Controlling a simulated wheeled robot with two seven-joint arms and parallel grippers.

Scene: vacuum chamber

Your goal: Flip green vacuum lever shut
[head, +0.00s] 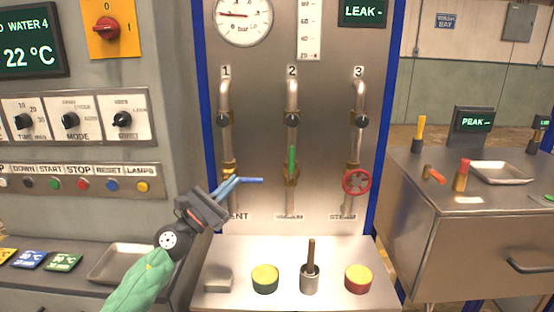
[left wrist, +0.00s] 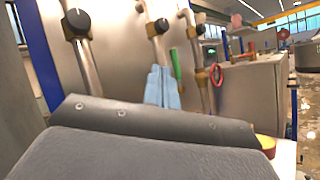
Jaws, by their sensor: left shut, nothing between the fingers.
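The green lever (head: 292,160) stands upright, in line with pipe 2, above its brass valve body (head: 291,178) on the panel. It also shows in the left wrist view (left wrist: 176,65), just right of my fingertips. My left gripper (head: 236,180) is shut and empty, its light blue fingers in front of the pipe 1 valve, left of the green lever and apart from it in the head view. The fingers also show in the left wrist view (left wrist: 162,86). My right gripper is not in view.
A blue lever (head: 250,181) points right from pipe 1, close to my fingertips. A red handwheel (head: 356,181) is on pipe 3. Below, a shelf (head: 330,301) holds a green-and-yellow knob (head: 265,279), a stick in a cup (head: 310,275) and a red-and-yellow knob (head: 358,279).

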